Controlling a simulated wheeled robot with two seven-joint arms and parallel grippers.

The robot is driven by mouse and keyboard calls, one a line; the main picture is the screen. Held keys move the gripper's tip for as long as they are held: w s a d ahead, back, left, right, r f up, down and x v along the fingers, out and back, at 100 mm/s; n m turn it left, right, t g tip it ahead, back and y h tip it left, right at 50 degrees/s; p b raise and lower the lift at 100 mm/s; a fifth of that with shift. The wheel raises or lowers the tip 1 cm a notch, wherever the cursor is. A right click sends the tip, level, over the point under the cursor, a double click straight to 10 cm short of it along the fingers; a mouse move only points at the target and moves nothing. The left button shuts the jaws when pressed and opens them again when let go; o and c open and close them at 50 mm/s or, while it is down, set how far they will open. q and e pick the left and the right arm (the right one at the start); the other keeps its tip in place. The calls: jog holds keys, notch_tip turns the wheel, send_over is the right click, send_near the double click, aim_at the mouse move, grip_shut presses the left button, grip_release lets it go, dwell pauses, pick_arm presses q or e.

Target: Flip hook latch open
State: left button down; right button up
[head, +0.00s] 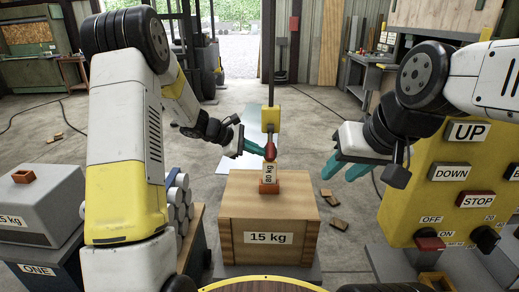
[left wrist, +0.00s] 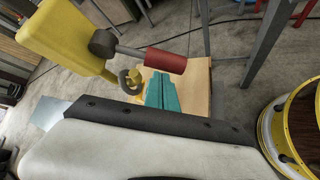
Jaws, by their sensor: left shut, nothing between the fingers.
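A hoist's yellow block (head: 270,117) hangs above the wooden crate marked 15 kg (head: 240,215). My right gripper (head: 345,168) is open and empty, right of the crate.
A yellow control panel (head: 430,200) with UP, DOWN and STOP buttons stands at the right. A grey weight (head: 38,205) and several grey cylinders (head: 178,205) are at the left. Floor behind the crate is mostly clear.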

aim_at(268, 150)
pick_arm(q)
jog(key=r+n+g, duration=0.1)
jog(key=s+r+n+g, duration=0.1)
jog(key=r+g, duration=0.1)
jog(key=shift+s+d+r, duration=0.1)
notch_tip(268, 150, up, 4)
jog(key=n+g, duration=0.2)
jog(key=g, duration=0.2)
jog(key=shift+r, duration=0.25)
jog(key=shift+r, duration=0.7)
